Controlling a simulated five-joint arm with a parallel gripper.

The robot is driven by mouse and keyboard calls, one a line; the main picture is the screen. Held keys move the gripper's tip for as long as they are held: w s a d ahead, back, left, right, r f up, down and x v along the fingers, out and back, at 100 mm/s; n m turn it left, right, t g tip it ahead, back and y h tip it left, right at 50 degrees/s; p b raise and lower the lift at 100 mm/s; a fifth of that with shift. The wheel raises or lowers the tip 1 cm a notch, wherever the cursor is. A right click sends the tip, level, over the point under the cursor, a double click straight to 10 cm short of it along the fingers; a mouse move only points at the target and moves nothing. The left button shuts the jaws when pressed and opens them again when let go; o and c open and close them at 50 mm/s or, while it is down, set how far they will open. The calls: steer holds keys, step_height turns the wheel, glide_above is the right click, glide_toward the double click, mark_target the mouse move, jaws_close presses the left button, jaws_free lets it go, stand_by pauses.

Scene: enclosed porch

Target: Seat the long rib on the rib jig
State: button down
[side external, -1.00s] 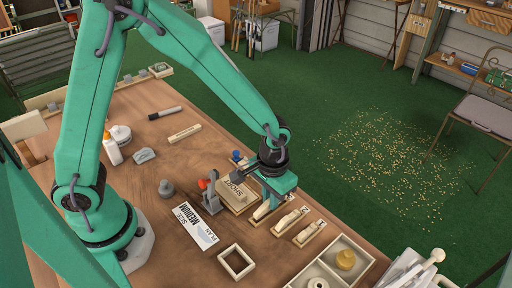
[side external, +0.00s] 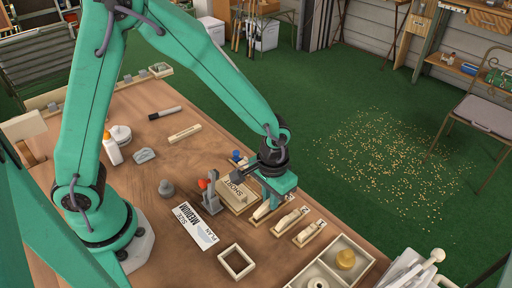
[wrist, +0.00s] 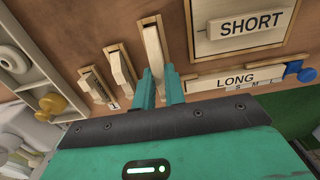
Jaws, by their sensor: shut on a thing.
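My gripper (side external: 270,197) is low over the table, with its two teal fingers (wrist: 161,92) closed on the near end of a pale wooden rib (wrist: 155,48). That rib is the largest of three and lies at its brown-edged holder; whether it is lifted clear I cannot tell. Two smaller ribs (side external: 290,219) (side external: 308,234) rest in holders beside it. The jig has a board marked SHORT (wrist: 245,28) and a strip marked LONG (wrist: 225,80) with S, M, L marks and a blue stop (wrist: 301,71). My gripper partly hides the jig in the side view.
A grey clamp with an orange tip (side external: 211,198) stands left of the jig, by a card reading MEDIUM (side external: 195,227). A square frame (side external: 236,262) and a divided tray (side external: 325,265) with a yellow knob (side external: 345,259) lie at the front. The brown table between is mostly clear.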

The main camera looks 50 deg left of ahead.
steer(key=shift+f, duration=0.85)
stand_by(0.9)
steer(key=c, duration=0.7)
jaws_free()
steer(key=shift+c, duration=0.2)
steer(key=shift+r, duration=0.15)
steer(key=shift+r, duration=3.35)
steer(key=shift+r, duration=0.1)
step_height(320, 180, up, 8)
